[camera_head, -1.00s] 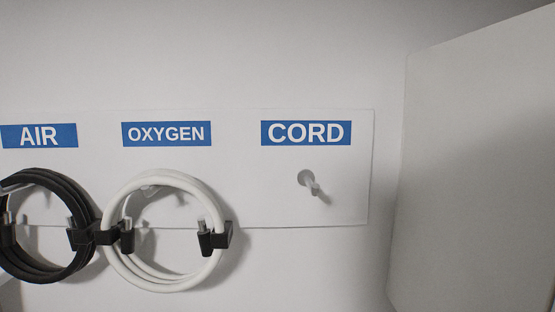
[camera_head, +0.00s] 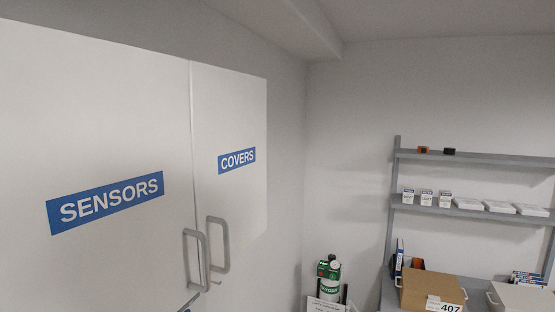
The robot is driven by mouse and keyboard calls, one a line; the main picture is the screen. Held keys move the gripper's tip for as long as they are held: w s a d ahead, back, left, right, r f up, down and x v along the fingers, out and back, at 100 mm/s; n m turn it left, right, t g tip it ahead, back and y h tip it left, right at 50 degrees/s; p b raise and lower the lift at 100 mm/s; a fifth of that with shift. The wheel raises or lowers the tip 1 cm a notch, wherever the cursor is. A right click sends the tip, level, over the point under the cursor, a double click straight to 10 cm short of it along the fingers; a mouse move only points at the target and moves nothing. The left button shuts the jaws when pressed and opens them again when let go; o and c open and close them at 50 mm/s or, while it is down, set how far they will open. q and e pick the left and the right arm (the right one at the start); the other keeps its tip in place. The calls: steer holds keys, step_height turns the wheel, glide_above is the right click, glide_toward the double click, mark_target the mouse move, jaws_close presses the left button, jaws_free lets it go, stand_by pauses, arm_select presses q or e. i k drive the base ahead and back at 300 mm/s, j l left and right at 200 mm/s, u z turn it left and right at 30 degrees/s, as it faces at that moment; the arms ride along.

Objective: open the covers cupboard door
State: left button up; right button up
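The covers cupboard door (camera_head: 232,120) is a white panel at the left of the head view, with a blue label reading COVERS (camera_head: 237,160). It looks shut. Its grey bar handle (camera_head: 222,245) is upright near the door's left edge. The sensors door (camera_head: 90,130) is beside it on the left, with its own grey handle (camera_head: 196,262) close to the seam. Neither of my grippers shows in the head view.
A green and white oxygen cylinder (camera_head: 329,275) stands right of the cupboard. Further right, grey wall shelves (camera_head: 480,158) hold small boxes above a bench with a cardboard box marked 407 (camera_head: 430,287). The floor is out of view.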

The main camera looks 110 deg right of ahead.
mark_target(228, 109)
steer(key=z, duration=3.35)
